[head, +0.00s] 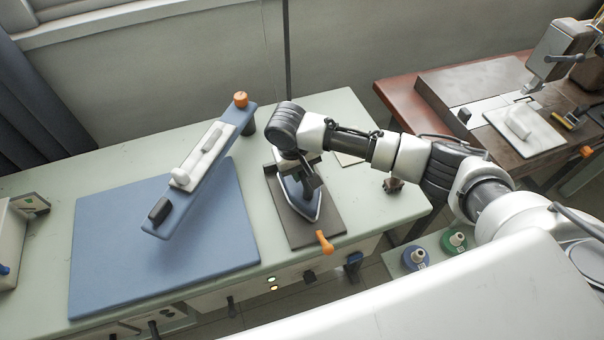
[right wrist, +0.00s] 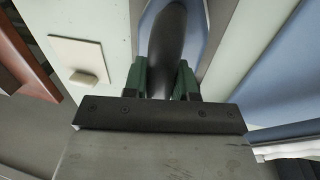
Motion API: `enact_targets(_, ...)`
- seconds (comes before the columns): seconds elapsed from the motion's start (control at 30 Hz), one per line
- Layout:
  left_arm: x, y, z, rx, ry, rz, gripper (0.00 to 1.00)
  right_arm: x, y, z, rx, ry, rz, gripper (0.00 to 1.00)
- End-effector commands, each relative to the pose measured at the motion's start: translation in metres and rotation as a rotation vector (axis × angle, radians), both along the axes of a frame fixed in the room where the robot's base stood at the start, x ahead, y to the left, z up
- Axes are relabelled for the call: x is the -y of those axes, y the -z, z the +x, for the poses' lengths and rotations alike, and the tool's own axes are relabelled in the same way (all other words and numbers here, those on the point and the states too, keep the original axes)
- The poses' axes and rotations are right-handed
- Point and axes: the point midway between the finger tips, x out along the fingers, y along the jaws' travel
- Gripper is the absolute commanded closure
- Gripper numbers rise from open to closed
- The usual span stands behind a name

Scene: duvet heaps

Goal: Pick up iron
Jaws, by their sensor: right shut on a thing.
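The iron (head: 317,205) has a pale blue-grey soleplate rim and a dark handle. In the head view it sits over a dark rest plate (head: 325,234) on the pale green table. My right gripper (head: 307,186) reaches down onto it from above, and the wrist hides part of the iron. In the right wrist view the two green-tipped fingers (right wrist: 160,80) stand on both sides of the iron's dark handle (right wrist: 167,40), shut on it. I cannot tell whether the iron touches the plate. My left gripper is not in view.
Left of the iron lies a blue pressing pad (head: 120,240) with a long blue arm (head: 203,165) raised over it. A brown table with a sewing machine (head: 562,60) is at the right. Two spools (head: 416,258) sit below.

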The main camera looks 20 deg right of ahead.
Motion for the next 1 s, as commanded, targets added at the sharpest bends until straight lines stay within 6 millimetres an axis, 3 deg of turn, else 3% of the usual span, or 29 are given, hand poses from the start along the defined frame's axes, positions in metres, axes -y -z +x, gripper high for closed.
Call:
enact_targets(0.17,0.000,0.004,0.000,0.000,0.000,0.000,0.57,0.000,-0.023,0.001,0.006,0.000,0.003,1.00)
enact_targets(0.7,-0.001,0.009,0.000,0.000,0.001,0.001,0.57,0.050,-0.073,-0.072,0.005,0.001,0.001,1.00)
enact_targets(1.0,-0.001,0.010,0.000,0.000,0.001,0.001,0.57,0.064,-0.089,-0.093,0.005,0.001,0.001,1.00)
